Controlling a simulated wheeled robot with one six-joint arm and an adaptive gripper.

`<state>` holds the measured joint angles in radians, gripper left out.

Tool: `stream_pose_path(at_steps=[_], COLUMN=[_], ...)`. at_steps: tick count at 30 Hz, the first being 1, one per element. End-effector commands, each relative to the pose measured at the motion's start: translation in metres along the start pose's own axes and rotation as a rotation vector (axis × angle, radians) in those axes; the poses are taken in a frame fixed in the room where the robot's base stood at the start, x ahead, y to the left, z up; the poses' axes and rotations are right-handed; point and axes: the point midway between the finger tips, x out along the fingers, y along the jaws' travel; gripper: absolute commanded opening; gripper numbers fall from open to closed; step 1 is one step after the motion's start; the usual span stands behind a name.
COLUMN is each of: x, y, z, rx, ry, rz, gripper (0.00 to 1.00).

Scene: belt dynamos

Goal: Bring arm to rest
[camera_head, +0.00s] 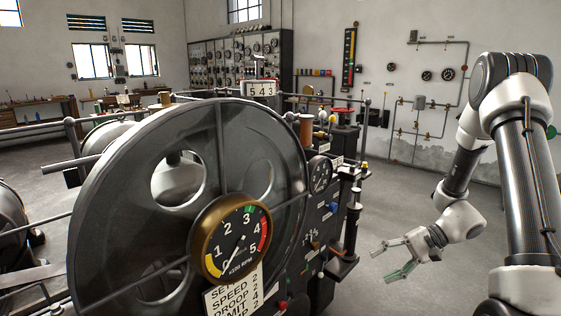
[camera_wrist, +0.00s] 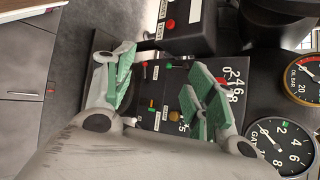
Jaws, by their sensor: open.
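My gripper (camera_head: 391,260) hangs at the end of my bent arm, at the right of the head view, over open floor. Its two green-padded fingers are spread apart with nothing between them. The fingers point left toward the machine's control panel (camera_head: 318,240) and stay apart from it. In the wrist view my gripper (camera_wrist: 163,93) is open, with the panel and its small coloured levers (camera_wrist: 152,105) seen beyond the fingers.
A large dark flywheel (camera_head: 110,170) with a brass speed gauge (camera_head: 230,239) fills the left and middle. A dark column (camera_head: 351,225) stands at the panel's right side. Gauges and pipes line the back wall (camera_head: 385,45). Floor (camera_head: 440,285) around my gripper is clear.

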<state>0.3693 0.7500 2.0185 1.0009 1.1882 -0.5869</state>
Motion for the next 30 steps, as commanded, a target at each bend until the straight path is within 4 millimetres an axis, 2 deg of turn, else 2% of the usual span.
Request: stream_pose_path(at_steps=[1,6,11,18,23,27,30], x=[-0.012,-0.062,-0.11,-0.169,-0.192,-0.197,-0.2], y=[-0.001,0.007,0.009,-0.002,-0.015,-0.03,-0.041], z=[0.02,0.082,0.128,0.183,0.217,0.239,0.249], rx=[-0.002,-0.014,-0.092,-0.317,-0.506,-0.616,-0.67], ry=[-0.006,0.032,0.145,0.362,0.491,0.588,0.636], rz=[0.078,0.378,0.607,0.843,0.918,0.9,0.882], gripper=[0.56,0.56,0.56,0.56,0.56,0.56,0.56])
